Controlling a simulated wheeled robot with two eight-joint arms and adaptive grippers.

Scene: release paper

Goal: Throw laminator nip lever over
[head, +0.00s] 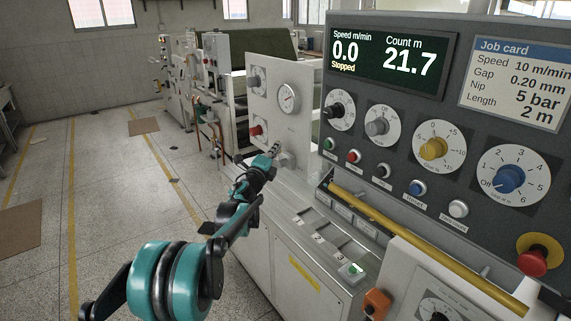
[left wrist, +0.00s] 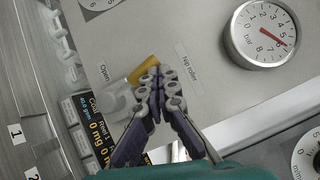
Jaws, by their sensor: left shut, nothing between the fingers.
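The nip roller lever has a yellow grip (left wrist: 143,70) on a pale grey pivot (left wrist: 117,100), between the labels "Open" and "Nip roller" on a white panel (left wrist: 210,95). In the head view its pale hub (head: 288,160) shows low on that panel, partly behind my gripper. My left gripper (left wrist: 159,72) is shut and empty, its fingertips right at the yellow grip. I cannot tell whether they touch it. The gripper also shows in the head view (head: 274,150). My right gripper is out of view.
A pressure gauge (left wrist: 270,32) sits on the same panel. The control console (head: 400,150) with dials, buttons and a red stop button (head: 533,262) stands at the right. Its display (head: 388,55) reads "Stopped". A yellow bar (head: 420,245) runs below. Open floor lies left.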

